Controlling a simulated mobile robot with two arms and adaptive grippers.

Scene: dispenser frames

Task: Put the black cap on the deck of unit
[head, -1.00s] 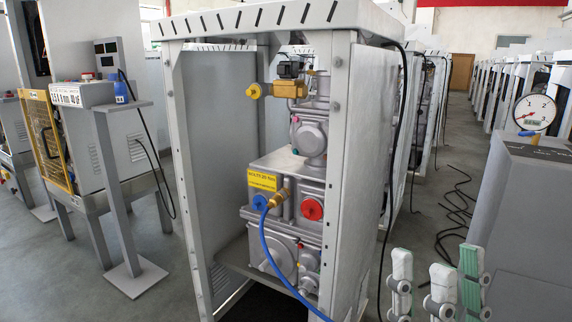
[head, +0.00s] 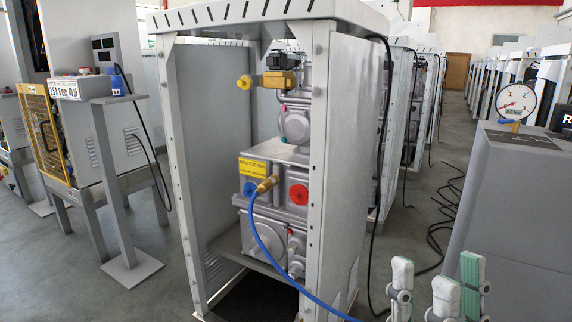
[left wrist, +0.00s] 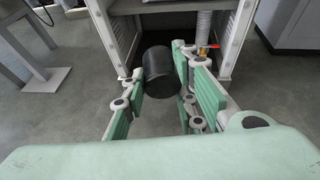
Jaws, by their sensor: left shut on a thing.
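The black cap (left wrist: 158,70) is a dark cylinder between the fingers of my left gripper (left wrist: 155,88) in the left wrist view. The gripper is shut on it and holds it in front of the open-fronted unit. In the head view the unit (head: 338,150) is a light grey frame with grey pump-like machinery inside. Its low grey deck (head: 228,243) lies under the machinery; it also shows at the top of the left wrist view (left wrist: 150,6). The left gripper and cap are not in the head view. My right gripper (head: 436,287) is at the lower right, its green-padded fingers apart and empty.
A blue hose (head: 275,262) runs from a brass fitting out of the unit's front. A grey post stand (head: 115,190) is left of the unit. A grey console with a gauge (head: 516,102) stands at the right. Black cables (head: 445,215) lie on the floor.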

